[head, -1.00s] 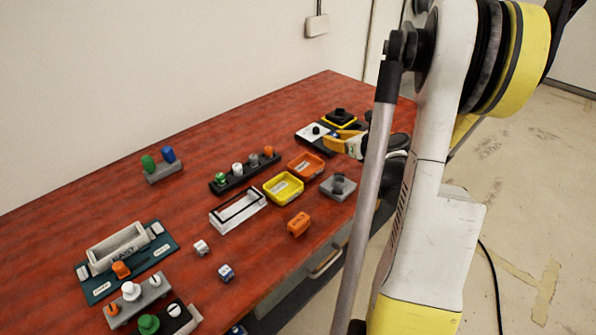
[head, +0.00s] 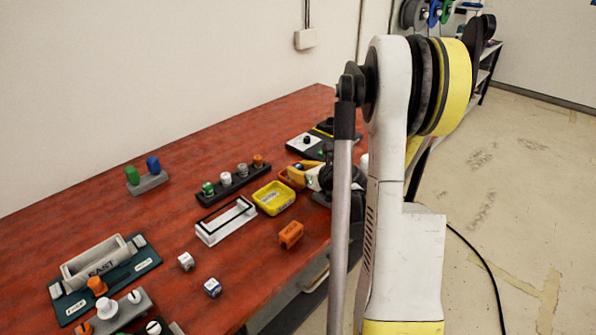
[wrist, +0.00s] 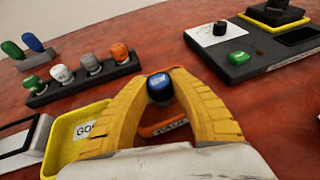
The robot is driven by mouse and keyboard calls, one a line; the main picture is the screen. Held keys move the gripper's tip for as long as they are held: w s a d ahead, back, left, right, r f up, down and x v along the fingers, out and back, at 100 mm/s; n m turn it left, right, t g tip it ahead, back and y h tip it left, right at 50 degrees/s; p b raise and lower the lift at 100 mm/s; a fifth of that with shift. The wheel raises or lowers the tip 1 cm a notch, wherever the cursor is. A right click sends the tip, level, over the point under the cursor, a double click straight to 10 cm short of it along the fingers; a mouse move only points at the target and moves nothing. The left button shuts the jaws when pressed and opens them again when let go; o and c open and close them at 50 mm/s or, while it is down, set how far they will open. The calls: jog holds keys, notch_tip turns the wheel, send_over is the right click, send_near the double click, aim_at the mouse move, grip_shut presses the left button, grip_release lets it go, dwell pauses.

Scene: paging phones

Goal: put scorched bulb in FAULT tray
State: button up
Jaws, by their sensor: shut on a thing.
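My gripper (wrist: 160,80) has yellow fingers that are closed on a small dark bulb with a blue top (wrist: 160,88). Whether it is scorched is hard to tell at this size. An orange tray (wrist: 166,128) with a partly hidden label shows between the fingers, below the bulb. In the head view my gripper (head: 298,173) is over or right beside the orange tray (head: 290,181), which it largely covers. The yellow tray (head: 274,198) stands next to it; its label starts with "GO" in the wrist view (wrist: 65,145).
A black rack (head: 232,186) of several coloured bulbs stands behind the trays. A black panel with a green button (wrist: 238,58) is at the back right. A white-framed holder (head: 226,221), an orange block (head: 291,235) and two small cubes sit nearer. Bare red tabletop lies between.

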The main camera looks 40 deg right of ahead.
jog(key=shift+f, duration=0.1)
jog(key=o, duration=1)
jog(key=shift+c, duration=0.2)
